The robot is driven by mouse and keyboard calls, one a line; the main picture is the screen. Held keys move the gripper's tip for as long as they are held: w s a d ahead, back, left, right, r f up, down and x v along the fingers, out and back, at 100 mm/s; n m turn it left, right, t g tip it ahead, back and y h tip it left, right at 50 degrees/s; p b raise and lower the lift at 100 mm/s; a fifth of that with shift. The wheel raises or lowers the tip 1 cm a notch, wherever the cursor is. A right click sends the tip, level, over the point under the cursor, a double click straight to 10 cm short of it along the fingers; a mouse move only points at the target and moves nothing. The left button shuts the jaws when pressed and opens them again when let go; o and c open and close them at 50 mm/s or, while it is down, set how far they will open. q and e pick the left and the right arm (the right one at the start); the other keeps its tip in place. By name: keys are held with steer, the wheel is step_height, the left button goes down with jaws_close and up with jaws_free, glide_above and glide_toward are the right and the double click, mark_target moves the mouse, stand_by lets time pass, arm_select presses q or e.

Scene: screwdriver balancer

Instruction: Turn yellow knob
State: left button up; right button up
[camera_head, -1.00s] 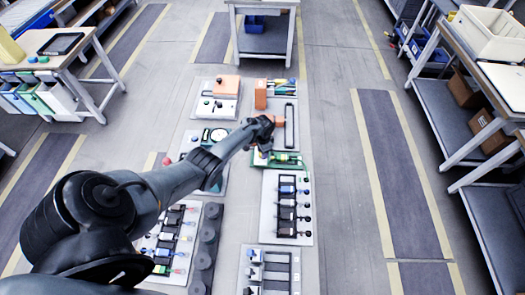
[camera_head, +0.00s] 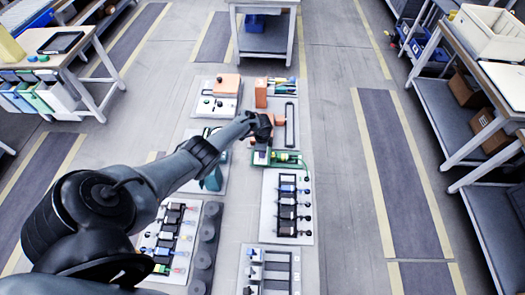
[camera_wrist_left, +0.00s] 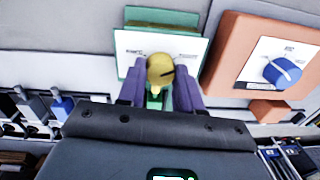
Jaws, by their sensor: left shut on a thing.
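The yellow knob (camera_wrist_left: 160,66) has a dark pointer mark and sits in front of a white-faced, green-edged panel (camera_wrist_left: 188,46) in the left wrist view. My left gripper (camera_wrist_left: 160,88) is shut on the yellow knob, with one purple finger on each side of it. My right gripper is not in view.
An orange box with a blue knob (camera_wrist_left: 283,71) stands close right of the panel in the wrist view. In the head view, boards with black modules (camera_head: 288,205) lie nearer.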

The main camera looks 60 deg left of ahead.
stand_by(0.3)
arm_select(q)
steer(key=o, duration=1)
steer(key=shift+o, duration=0.2)
steer(key=shift+r+p, duration=0.4)
steer(key=shift+r, duration=0.2)
step_height(320, 180, up, 10)
steer(key=p, duration=0.4)
steer(key=shift+s+d+f, duration=0.2)
